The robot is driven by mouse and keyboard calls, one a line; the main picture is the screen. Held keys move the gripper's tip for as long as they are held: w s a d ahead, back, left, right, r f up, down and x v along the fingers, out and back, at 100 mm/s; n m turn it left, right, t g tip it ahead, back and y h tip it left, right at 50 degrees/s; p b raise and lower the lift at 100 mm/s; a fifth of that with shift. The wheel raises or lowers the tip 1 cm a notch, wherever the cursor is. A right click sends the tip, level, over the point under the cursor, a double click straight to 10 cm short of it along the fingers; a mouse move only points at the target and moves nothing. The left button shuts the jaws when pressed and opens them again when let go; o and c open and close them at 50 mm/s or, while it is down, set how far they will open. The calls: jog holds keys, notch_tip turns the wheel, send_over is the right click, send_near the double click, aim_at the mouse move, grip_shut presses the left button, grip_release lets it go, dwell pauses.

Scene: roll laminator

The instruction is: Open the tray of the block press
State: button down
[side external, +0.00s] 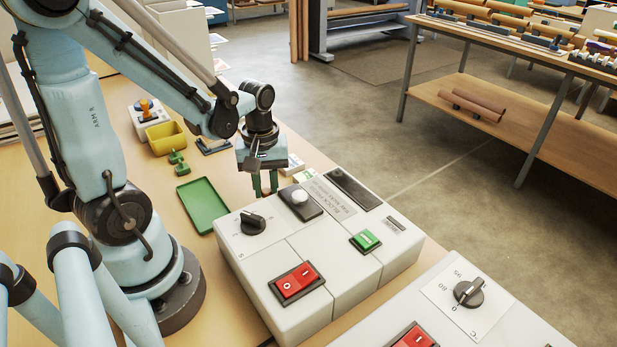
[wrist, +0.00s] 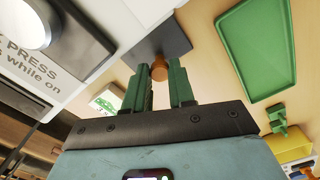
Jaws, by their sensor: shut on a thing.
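The block press (side external: 345,255) is a white box with a label, and part of it shows in the wrist view (wrist: 125,25). A dark flat piece (wrist: 165,38), which looks like its tray, shows beside the white side wall. How far it stands out I cannot tell. A round orange-brown knob (wrist: 159,71) is at the edge of the dark piece. My gripper (side external: 265,188) points down beside the far left side of the press. Its green fingers are shut on the knob, one on each side. In the side external view the fingers largely hide the knob.
A green tray (side external: 201,205) lies on the table left of the press. Behind it are green pieces (side external: 179,162), a yellow bin (side external: 166,138) and a stamp (side external: 146,108). The press top carries a dial (side external: 253,224), a red switch (side external: 297,283) and a green switch (side external: 365,240). Another white machine stands at front right.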

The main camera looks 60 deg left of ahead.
jog(key=a, duration=1)
jog(key=shift+a, duration=0.1)
jog(key=c, duration=0.9)
grip_release()
jog(key=shift+c, duration=0.2)
jog(key=shift+r, duration=0.1)
notch_tip(320, 180, up, 12)
